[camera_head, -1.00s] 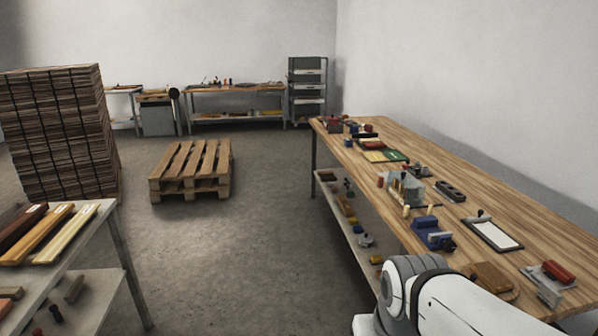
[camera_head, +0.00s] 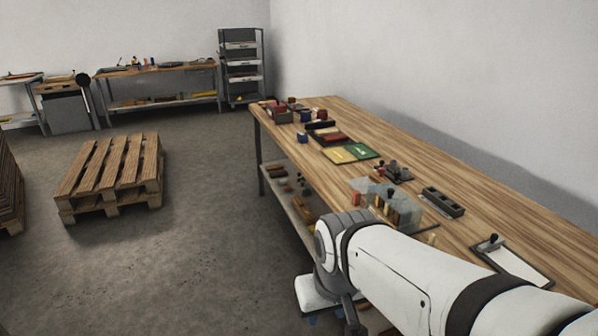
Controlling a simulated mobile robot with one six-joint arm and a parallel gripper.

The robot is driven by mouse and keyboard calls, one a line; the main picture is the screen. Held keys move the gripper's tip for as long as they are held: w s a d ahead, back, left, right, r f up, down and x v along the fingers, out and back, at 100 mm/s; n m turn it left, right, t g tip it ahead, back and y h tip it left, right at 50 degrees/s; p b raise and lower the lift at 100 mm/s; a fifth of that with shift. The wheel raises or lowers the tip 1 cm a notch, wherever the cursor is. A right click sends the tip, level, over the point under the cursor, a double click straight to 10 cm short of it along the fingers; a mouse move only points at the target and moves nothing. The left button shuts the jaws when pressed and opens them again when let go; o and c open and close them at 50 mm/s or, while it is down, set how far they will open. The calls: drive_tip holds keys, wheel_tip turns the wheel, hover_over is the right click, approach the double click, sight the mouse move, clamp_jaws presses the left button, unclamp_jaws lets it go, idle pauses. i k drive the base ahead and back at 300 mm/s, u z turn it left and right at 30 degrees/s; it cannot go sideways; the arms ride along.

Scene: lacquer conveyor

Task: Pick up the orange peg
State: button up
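On the long wooden workbench (camera_head: 430,176), several small tan and yellowish upright pegs (camera_head: 404,216) stand at a clear, glassy plate (camera_head: 366,186). My arm reaches in from the lower right and bends down at the bench's left edge. My gripper itself does not show.
A grey slotted block (camera_head: 443,201) and a clipboard-like tray (camera_head: 512,262) lie on the bench. Yellow and green panels (camera_head: 350,153) and red boxes (camera_head: 281,113) sit farther along. A wooden pallet (camera_head: 112,172) stands on the floor; the floor between pallet and bench is clear.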

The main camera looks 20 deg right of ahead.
sight(356, 196)
drive_tip(key=z, duration=0.05)
drive_tip(key=i, duration=0.4)
drive_tip(key=z, duration=1.1)
drive_tip(key=k, duration=0.25)
drive_tip(key=u, duration=0.65)
drive_tip(key=i, duration=1.2)
drive_tip(key=z, duration=0.5)
